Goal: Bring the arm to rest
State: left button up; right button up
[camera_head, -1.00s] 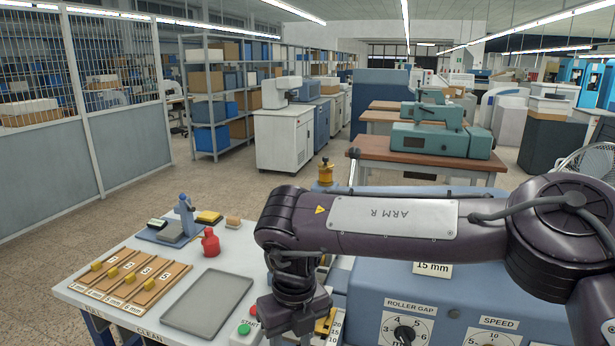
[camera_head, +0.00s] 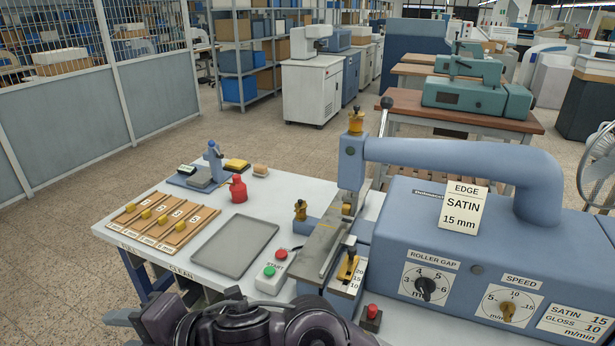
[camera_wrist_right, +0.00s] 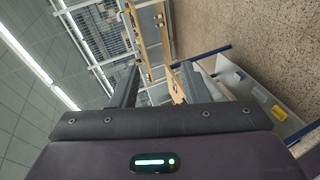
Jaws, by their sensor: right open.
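My right arm (camera_head: 260,325) is folded low at the bottom edge of the head view, in front of the white table. My right gripper (camera_wrist_right: 160,75) shows in the right wrist view, its two dark fingers apart with nothing between them. In that view the wrist is turned, with ceiling lights at left and the floor at upper right. My left gripper does not show in either view. The blue foil stamping machine (camera_head: 400,260) stands at the right of the head view, its upper arm curving over the table.
The white table (camera_head: 310,195) carries a grey tray (camera_head: 235,247), wooden slotted boards (camera_head: 155,217), a red bottle (camera_head: 238,188) and a start/stop button box (camera_head: 275,272). The machine has dials and a red knob (camera_head: 371,311) near my arm. Open floor lies behind the table.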

jog(key=w+d+m+t+h, duration=0.2)
jog(key=w+d+m+t, duration=0.5)
jog(key=w+d+m, duration=0.4)
jog(key=d+f+m+h, duration=0.3)
jog(key=d+f+m, duration=0.15)
jog(key=d, duration=0.35)
jog(key=d+f+m+h, duration=0.3)
jog(key=d+f+m, duration=0.1)
jog(key=d+m, duration=0.25)
jog(key=s+d+f+m+g+h, duration=0.3)
jog(key=s+d+f+m, duration=0.3)
jog(key=d, duration=0.5)
jog(key=s+d+f+m+g+h, duration=0.25)
jog(key=s+d+f, duration=0.45)
jog(key=d, duration=0.4)
jog(key=s+f+g+b, duration=0.1)
jog(key=s+f, duration=0.2)
jog(key=f, duration=2.8)
jog(key=s+d+f+g, duration=0.1)
jog(key=s+d+f, duration=0.2)
jog(key=s+f, duration=1.4)
jog(key=shift+s+f+h+b, duration=0.3)
jog(key=shift+s+h+b, duration=0.1)
jog(key=shift+s, duration=0.55)
